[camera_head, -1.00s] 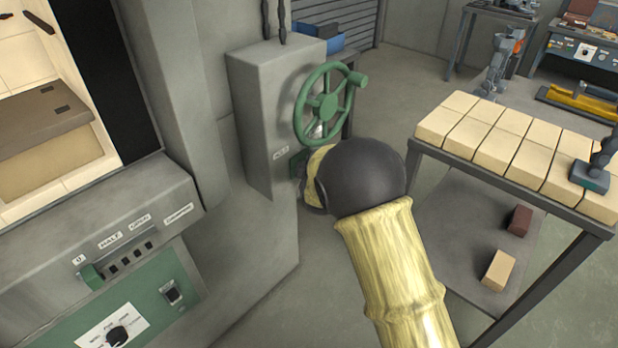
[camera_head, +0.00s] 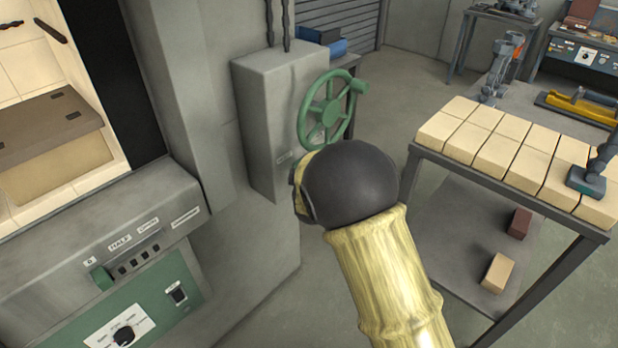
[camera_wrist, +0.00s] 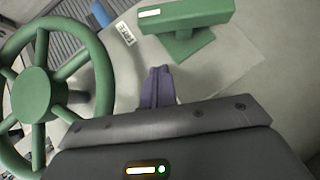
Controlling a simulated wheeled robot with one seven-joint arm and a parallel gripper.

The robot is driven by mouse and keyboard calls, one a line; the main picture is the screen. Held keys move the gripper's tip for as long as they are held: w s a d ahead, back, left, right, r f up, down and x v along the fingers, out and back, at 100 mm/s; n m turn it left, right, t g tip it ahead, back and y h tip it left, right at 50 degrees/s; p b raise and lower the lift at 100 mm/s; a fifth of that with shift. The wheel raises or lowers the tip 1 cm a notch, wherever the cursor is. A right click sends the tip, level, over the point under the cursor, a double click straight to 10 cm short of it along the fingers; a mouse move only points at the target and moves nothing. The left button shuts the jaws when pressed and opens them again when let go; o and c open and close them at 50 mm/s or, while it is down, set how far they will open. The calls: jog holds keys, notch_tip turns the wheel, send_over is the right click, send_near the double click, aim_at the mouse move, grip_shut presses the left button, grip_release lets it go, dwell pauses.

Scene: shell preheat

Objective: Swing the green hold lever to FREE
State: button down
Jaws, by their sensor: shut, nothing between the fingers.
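A green lever-like bar (camera_wrist: 187,17) with a white stripe shows at the top of the wrist view, on a grey surface. I take it for the hold lever. A small label (camera_wrist: 125,34) sits to its left, too small to read surely. My gripper (camera_wrist: 158,72) is shut and empty, its purple fingers together below the bar and apart from it in the picture. In the head view my wrist hides the gripper and the lever.
A green handwheel (camera_head: 327,108) sits on the grey box (camera_head: 262,90); it is close at left in the wrist view (camera_wrist: 36,95). A brick-topped table (camera_head: 440,155) stands to the right. A control panel (camera_head: 150,290) is at lower left.

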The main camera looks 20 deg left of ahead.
jog(key=v, duration=0.8)
jog(key=shift+d+r, duration=0.3)
jog(key=shift+d, duration=0.1)
jog(key=shift+a, duration=0.1)
jog(key=d+f+m+g+h, duration=0.15)
jog(key=d+m, duration=0.35)
jog(key=d, duration=0.6)
jog(key=s+d+f+m+g+h, duration=0.15)
jog(key=s+d+m+g, duration=0.5)
jog(key=d, duration=0.65)
jog(key=s+d+f+m+g+h, duration=0.1)
jog(key=s+d+m+g+h, duration=0.2)
jog(key=s+d+m, duration=0.75)
notch_tip(320, 180, up, 17)
jog(key=s+d+n+p, duration=0.1)
jog(key=d+n+p, duration=0.1)
jog(key=p, duration=1.4)
jog(key=shift+n+p, duration=0.3)
jog(key=shift+p, duration=0.1)
jog(key=shift+f, duration=0.1)
